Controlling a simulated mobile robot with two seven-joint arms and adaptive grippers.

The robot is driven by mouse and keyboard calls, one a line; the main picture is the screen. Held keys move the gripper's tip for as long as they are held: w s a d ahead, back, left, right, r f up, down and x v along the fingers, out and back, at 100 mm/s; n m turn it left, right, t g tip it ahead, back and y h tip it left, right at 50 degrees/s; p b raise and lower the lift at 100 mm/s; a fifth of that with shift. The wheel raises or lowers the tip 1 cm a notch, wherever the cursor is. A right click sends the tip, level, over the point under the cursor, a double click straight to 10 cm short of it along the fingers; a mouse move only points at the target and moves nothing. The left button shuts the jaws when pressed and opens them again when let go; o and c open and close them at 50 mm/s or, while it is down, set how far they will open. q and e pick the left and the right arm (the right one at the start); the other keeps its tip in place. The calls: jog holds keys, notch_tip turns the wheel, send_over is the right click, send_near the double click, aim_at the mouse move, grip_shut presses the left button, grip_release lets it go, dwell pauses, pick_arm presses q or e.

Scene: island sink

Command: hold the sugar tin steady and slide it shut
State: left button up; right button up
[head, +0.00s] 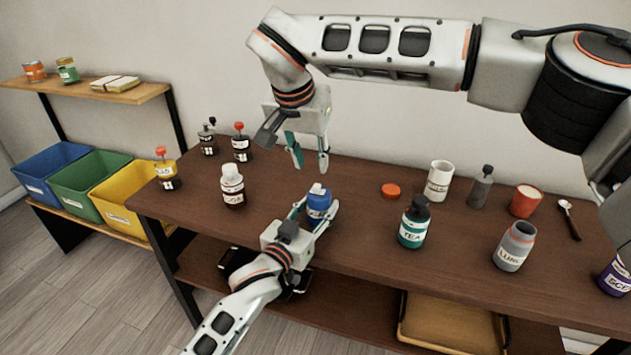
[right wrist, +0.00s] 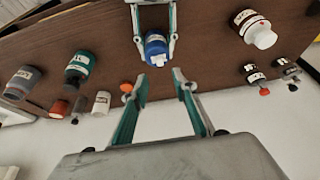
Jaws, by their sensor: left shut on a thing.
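My left gripper (head: 317,210) is shut on the blue tin from the front, one finger on each side. My right gripper (head: 310,162) hangs above and behind the tin, fingers pointing down, open and empty. In the right wrist view, the tin (right wrist: 156,46) lies just beyond the open fingers (right wrist: 160,79), apart from them.
An orange lid (head: 390,191) lies behind. A white cup (head: 439,181), grey jar (head: 515,247) and red cup (head: 525,201) stand farther right. Dark bottles (head: 241,149) stand back left.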

aim_at(316, 186)
jog(key=x, duration=0.9)
jog(key=shift+s, duration=0.1)
jog(key=shift+c, duration=0.4)
grip_shut()
